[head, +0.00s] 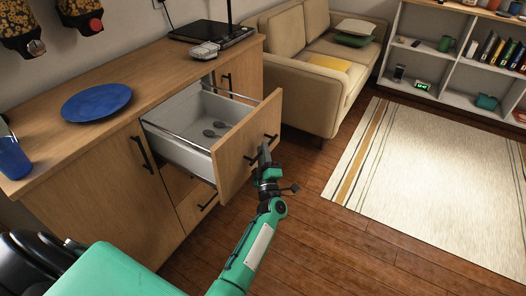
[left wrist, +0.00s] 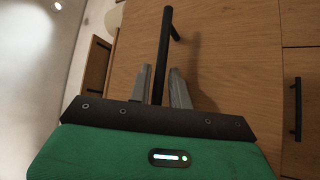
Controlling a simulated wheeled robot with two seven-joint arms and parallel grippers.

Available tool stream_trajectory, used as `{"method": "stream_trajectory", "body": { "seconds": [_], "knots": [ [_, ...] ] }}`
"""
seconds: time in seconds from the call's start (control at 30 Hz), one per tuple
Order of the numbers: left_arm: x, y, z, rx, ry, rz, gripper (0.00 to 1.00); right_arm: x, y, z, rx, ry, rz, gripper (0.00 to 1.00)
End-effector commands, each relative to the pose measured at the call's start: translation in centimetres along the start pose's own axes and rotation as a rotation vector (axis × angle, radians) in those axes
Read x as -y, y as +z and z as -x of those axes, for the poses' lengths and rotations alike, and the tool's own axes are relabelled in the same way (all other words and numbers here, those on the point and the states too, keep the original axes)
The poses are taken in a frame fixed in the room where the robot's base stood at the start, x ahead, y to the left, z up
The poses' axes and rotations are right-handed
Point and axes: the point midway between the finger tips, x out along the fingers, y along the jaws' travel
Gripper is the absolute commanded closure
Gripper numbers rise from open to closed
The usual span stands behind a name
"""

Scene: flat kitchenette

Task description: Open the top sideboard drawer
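The top sideboard drawer (head: 233,150) is pulled well out of the wooden sideboard (head: 97,174). Its light grey inside shows, with a few dark, flat, round things (head: 214,130) on its floor. The dark bar handle (head: 271,137) is on the wooden drawer front. My left gripper (head: 264,154) is at this handle, in front of the drawer. In the left wrist view the black handle bar (left wrist: 163,45) runs between the two grey fingers (left wrist: 160,88), which are close in on it from both sides. My right gripper is in neither view.
A blue plate (head: 96,102) and a blue cup (head: 13,158) stand on the sideboard top. A beige sofa (head: 305,90) stands just beyond the drawer. A striped rug (head: 440,175) and bare wooden floor (head: 340,240) lie to the right, free of objects.

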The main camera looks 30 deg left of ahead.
Motion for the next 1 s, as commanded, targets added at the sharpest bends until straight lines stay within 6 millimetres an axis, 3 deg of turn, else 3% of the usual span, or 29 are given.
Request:
{"method": "stream_trajectory", "body": {
  "seconds": [0.3, 0.43, 1.0],
  "knots": [
    [0.1, 0.1, 5.2, 0.002, -0.003, 0.000, 0.80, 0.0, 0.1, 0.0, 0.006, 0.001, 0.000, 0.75],
    [0.0, 0.0, 6.5, 0.001, -0.001, -0.001, 0.80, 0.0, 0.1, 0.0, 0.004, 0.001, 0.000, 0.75],
    [0.0, 0.0, 7.1, 0.001, 0.000, 0.000, 0.80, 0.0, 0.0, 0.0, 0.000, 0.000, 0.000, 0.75]
  ]
}}
